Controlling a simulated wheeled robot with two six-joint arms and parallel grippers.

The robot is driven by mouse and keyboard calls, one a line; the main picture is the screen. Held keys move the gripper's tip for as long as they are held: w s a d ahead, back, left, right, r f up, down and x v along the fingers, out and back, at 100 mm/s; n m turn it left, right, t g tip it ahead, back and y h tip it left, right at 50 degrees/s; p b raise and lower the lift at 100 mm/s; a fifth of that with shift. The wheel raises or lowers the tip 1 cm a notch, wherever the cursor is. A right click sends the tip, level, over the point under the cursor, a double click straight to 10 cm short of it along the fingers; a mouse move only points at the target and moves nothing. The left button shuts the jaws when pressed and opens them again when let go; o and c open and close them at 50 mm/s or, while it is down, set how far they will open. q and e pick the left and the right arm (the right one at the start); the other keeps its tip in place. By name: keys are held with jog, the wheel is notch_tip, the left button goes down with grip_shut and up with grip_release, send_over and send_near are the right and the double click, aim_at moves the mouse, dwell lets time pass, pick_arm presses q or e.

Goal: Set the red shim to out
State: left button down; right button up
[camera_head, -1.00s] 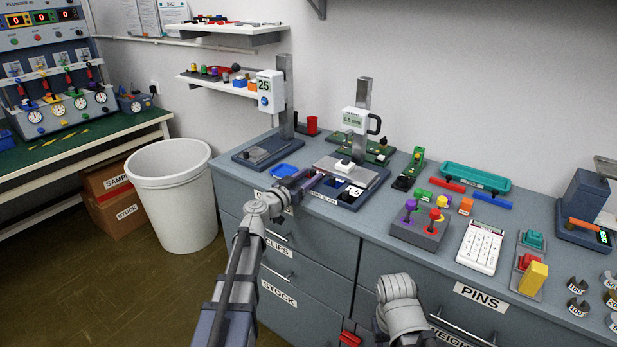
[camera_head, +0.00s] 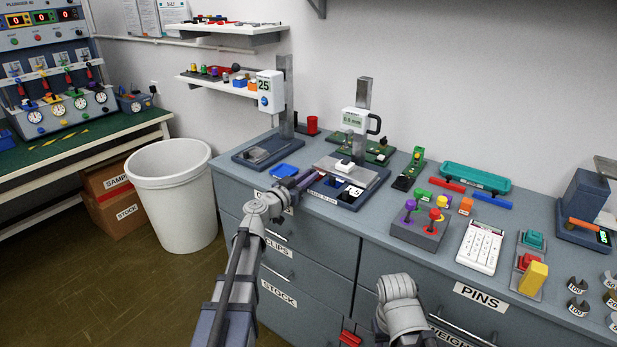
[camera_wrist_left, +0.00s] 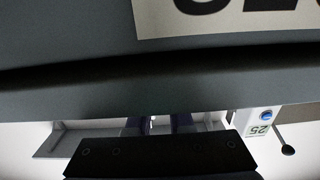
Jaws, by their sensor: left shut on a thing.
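I cannot pick out the red shim with certainty. The gauge stand (camera_head: 360,172) has a white display and blue and white parts on its base. My right gripper is out of view.
A blue dish (camera_head: 287,171) lies just left of my left gripper. A second stand (camera_head: 262,150) reading 25 is behind it. A white bin (camera_head: 172,205) stands left.

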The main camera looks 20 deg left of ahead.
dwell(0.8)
pick_arm(q)
jog(key=v, duration=0.4)
jog(key=shift+s, duration=0.25)
jog(key=shift+w, duration=0.1)
jog(key=c, duration=0.8)
grip_release()
jog(key=v, duration=0.8)
